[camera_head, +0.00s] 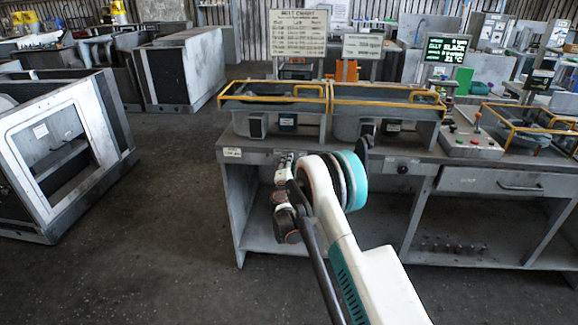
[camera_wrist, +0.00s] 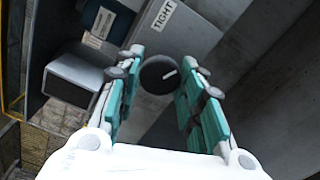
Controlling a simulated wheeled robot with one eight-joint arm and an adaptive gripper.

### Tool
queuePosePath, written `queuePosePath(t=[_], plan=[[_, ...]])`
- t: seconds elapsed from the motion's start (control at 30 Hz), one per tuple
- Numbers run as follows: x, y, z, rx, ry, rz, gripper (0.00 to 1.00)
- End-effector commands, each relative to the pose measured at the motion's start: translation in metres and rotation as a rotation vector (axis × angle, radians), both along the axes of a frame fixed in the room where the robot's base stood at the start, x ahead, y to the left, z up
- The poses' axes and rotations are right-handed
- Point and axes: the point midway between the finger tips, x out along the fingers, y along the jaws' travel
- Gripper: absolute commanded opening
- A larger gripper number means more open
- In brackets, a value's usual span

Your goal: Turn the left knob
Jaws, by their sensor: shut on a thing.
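The left knob is a dark round knob (camera_wrist: 156,77) with a short white mark, seen in the wrist view on the grey bench front near a label reading TIGHT (camera_wrist: 163,16). The mark points right and slightly up in that view. My gripper (camera_head: 284,160) is at the bench's front edge, left part, in the head view. Its teal-padded fingers stand on either side of the knob in the wrist view, shut on it. In the head view my gripper and arm hide the knob. The white label (camera_head: 232,152) shows just left of my gripper there.
Another dark knob (camera_head: 403,170) is on the bench front further right. Two yellow-railed housings (camera_head: 262,104) (camera_head: 392,107) stand on the bench top (camera_head: 330,147). A control box with a joystick (camera_head: 470,142) is at right. A grey machine (camera_head: 110,125) stands left; floor between is clear.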

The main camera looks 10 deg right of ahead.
Motion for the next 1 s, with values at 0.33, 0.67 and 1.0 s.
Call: queuePosePath(t=[0.33, 0.67, 1.0], plan=[[-0.0002, -0.0006, -0.0006, 0.269, -0.088, -0.001, 0.11], [-0.0003, -0.0007, -0.0009, 0.413, -0.134, -0.001, 0.11], [-0.0005, -0.0008, -0.0011, 0.450, -0.145, -0.001, 0.11]])
